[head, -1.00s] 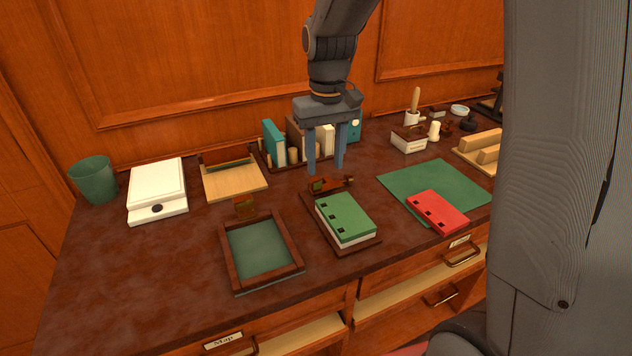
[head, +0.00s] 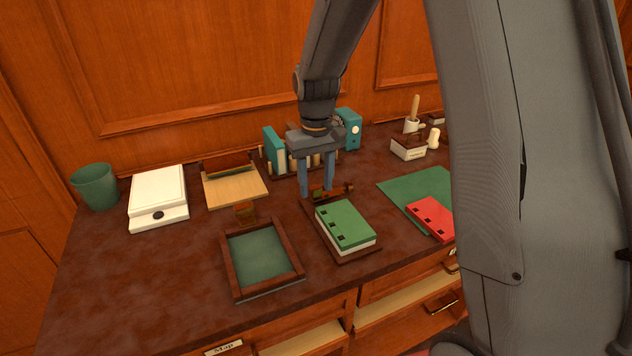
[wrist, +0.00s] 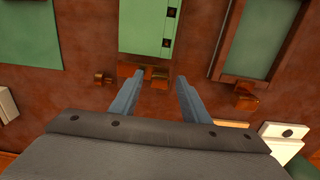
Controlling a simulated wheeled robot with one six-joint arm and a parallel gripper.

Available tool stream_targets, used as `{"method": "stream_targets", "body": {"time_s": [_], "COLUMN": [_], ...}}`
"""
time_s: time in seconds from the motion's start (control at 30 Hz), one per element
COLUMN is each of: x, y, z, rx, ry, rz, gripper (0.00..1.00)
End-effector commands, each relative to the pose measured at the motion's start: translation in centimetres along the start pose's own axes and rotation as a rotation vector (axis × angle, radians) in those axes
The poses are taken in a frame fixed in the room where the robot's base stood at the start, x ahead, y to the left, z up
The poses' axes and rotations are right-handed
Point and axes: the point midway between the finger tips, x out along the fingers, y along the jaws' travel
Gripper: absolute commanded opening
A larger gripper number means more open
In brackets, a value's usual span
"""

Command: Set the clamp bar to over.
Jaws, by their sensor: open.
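The clamp bar (head: 341,189) appears to be the small dark brown bar at the back edge of the board under the green book (head: 345,222). In the wrist view small brown parts (wrist: 158,76) show between my fingertips, beside the green book (wrist: 147,28); a brown knob-like piece (wrist: 103,77) lies left of the fingers. My gripper (head: 317,192) is open and points down at the bar's left part. The fingers hide some of it in the head view, and I cannot tell whether they touch it. The bar's exact position is unclear.
A wooden tray with a green base (head: 228,270) stands to the left, with a small brown piece (head: 245,213) behind it. A red book (head: 430,216) lies on a green mat (head: 398,190) to the right. Teal and pale books (head: 272,147) stand behind my gripper.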

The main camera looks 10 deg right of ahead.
Motion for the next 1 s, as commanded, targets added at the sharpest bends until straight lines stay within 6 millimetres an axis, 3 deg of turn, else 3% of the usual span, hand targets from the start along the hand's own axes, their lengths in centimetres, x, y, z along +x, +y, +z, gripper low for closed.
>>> {"method": "stream_targets", "body": {"time_s": [0.17,0.43,0.63,0.87,1.0], "x": [0.0,0.0,-0.1,-0.2,-0.1], "y": [0.0,0.0,0.0,0.0,0.0], "z": [0.0,0.0,0.3,3.3,3.5], "rx": [0.000,0.000,0.000,0.001,0.000], "ry": [0.000,0.000,0.000,-0.003,-0.001], "rz": [0.000,0.000,0.000,0.000,0.000], "gripper": [0.42,0.00,0.00,0.00,0.00]}}
